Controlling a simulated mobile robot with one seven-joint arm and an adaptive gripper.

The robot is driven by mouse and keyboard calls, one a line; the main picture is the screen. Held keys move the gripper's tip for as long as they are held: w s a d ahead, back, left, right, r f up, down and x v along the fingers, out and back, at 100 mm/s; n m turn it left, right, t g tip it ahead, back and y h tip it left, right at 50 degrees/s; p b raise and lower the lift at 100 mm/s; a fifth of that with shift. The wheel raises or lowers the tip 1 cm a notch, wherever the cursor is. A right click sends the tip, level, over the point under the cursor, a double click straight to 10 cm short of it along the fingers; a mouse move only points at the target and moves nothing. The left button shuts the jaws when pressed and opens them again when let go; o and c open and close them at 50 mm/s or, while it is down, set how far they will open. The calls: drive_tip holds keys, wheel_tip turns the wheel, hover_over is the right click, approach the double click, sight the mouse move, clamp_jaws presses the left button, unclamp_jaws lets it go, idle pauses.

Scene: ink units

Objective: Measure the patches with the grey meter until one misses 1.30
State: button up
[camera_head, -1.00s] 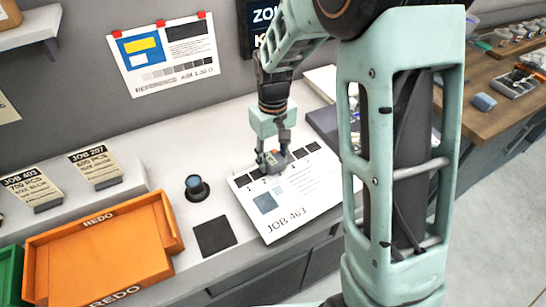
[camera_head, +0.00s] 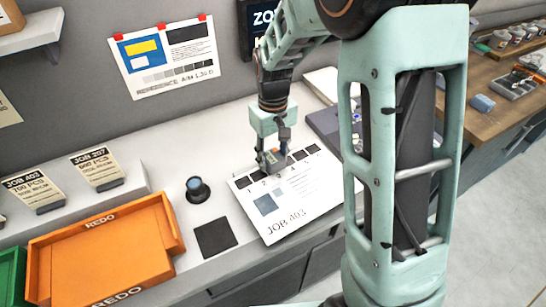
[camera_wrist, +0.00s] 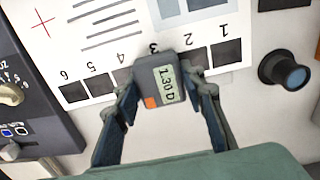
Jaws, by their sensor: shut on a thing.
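The grey meter (camera_wrist: 160,84) is held between the fingers of my gripper (camera_wrist: 164,92), which is shut on it. Its display reads 1.30 D and it has an orange button. In the wrist view its front end covers the patch under number 3 on the white JOB 403 sheet (camera_head: 322,200). Dark patches 1 (camera_wrist: 228,52) and 2 (camera_wrist: 196,58) show on one side, and patches 4, 5 (camera_wrist: 100,85) and 6 on the other. In the head view my gripper (camera_head: 271,155) has the meter at the patch row. Contact with the sheet is unclear.
A dark round loupe (camera_head: 198,189) and a dark square pad (camera_head: 214,238) lie left of the sheet. An orange REDO tray (camera_head: 105,222) is farther left, with a green tray edge (camera_head: 10,275). A dark device (camera_head: 325,125) stands behind the sheet. A reference chart (camera_head: 165,55) hangs on the wall.

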drive_tip(key=shift+r+p, duration=0.35)
drive_tip(key=shift+r, duration=0.5)
idle(0.5)
